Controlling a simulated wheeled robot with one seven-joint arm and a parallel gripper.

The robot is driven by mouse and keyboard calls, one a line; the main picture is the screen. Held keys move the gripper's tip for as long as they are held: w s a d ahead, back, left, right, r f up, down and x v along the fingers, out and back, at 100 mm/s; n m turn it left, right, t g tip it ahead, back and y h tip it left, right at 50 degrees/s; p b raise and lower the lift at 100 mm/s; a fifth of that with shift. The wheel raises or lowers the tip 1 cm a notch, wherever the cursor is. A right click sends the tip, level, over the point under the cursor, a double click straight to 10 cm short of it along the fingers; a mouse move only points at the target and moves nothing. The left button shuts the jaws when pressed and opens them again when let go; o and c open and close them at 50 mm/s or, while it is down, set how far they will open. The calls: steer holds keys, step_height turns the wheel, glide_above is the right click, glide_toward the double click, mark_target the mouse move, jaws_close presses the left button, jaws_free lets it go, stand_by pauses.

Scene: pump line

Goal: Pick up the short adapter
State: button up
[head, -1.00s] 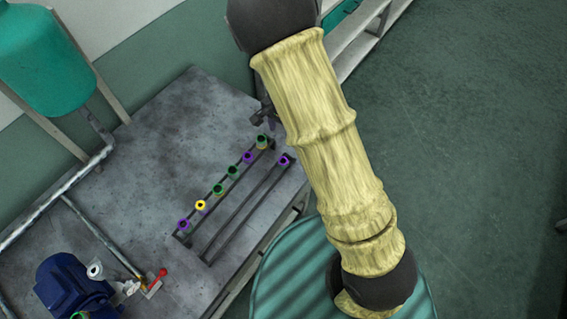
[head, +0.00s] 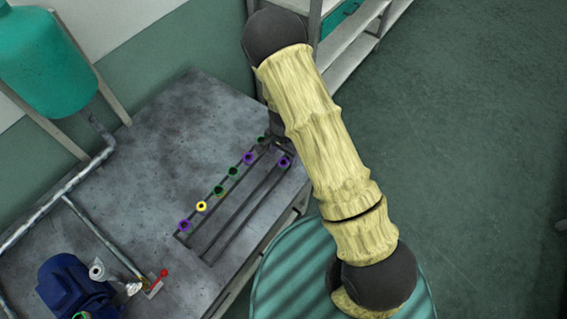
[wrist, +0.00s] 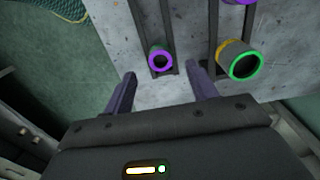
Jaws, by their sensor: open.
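Several ringed pipe pieces sit on two dark rail racks on the grey bench. I cannot tell by label which is the short adapter. A purple-ringed piece (head: 284,162) sits alone at the end of the nearer rack (head: 240,215). In the wrist view this purple-ringed piece (wrist: 160,61) shows just beyond and between my fingertips, apart from both. A green-ringed piece with a yellow band (wrist: 240,62) is to its right, outside the fingers. My gripper (wrist: 161,76) is open and empty. In the head view it is mostly hidden by my arm near the rack ends.
The farther rack holds a row of purple, green and yellow-ringed pieces (head: 201,206). A blue pump (head: 72,285) and a red-handled valve (head: 163,272) stand at lower left. A teal tank (head: 45,60) is at upper left. The bench's back middle is clear.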

mark_target(284, 161)
steer(key=shift+w+f+p, duration=0.1)
steer(key=shift+f+p, duration=0.6)
steer(key=shift+f, duration=1.9)
steer(key=c, duration=1.1)
steer(key=shift+r, duration=0.1)
step_height(284, 161, up, 10)
steer(key=b, duration=0.1)
steer(key=shift+d, duration=0.1)
